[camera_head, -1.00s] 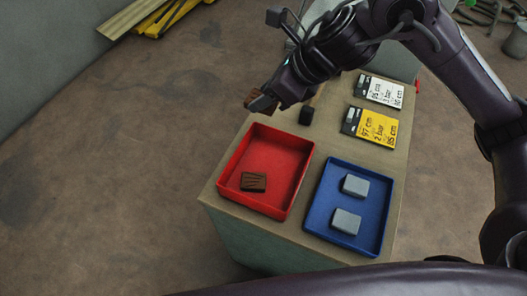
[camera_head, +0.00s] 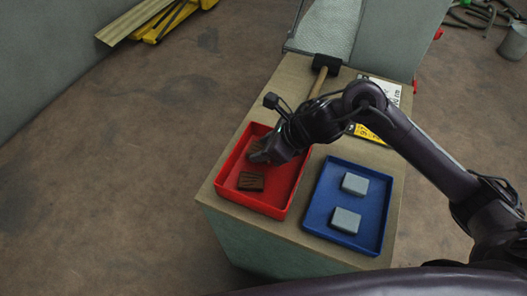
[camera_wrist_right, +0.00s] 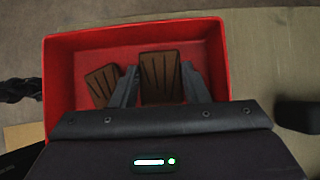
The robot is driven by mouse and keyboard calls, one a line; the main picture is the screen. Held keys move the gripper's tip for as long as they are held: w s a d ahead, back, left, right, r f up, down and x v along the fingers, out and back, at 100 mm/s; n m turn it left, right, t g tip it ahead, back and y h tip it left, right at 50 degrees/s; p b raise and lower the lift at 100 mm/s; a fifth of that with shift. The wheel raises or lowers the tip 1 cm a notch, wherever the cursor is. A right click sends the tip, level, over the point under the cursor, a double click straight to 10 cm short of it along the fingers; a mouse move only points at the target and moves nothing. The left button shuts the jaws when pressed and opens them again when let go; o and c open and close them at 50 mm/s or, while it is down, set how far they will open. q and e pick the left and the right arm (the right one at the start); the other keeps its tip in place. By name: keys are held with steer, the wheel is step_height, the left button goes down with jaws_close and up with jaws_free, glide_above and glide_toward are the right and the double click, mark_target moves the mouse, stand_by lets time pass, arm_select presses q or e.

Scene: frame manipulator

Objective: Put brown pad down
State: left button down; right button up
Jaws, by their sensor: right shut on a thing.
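My right gripper (camera_head: 262,156) is over the upper part of the red tray (camera_head: 283,207). In the right wrist view, the gripper (camera_wrist_right: 157,84) is shut on a brown pad (camera_wrist_right: 160,68) with dark grooves. The head view shows only part of this held pad (camera_head: 257,146), beside the fingers. I cannot tell whether it touches the tray floor. A second brown pad (camera_head: 250,181) lies in the tray, nearer the front. It also shows left of the fingers in the right wrist view (camera_wrist_right: 101,84). My left gripper is not in view.
A blue tray (camera_head: 318,229) with two grey pads (camera_head: 354,184) stands right of the red tray on the table (camera_head: 228,178). A hammer (camera_head: 322,72) lies behind. A yellow label card (camera_head: 368,134) and a white one (camera_head: 381,88) are partly behind my arm.

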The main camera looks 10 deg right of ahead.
step_height(320, 180, down, 2)
steer(key=shift+s+f, duration=0.1)
steer(key=shift+f, duration=0.05)
steer(key=o, duration=0.7)
steer(key=v, duration=1.2)
steer(key=shift+b, duration=0.35)
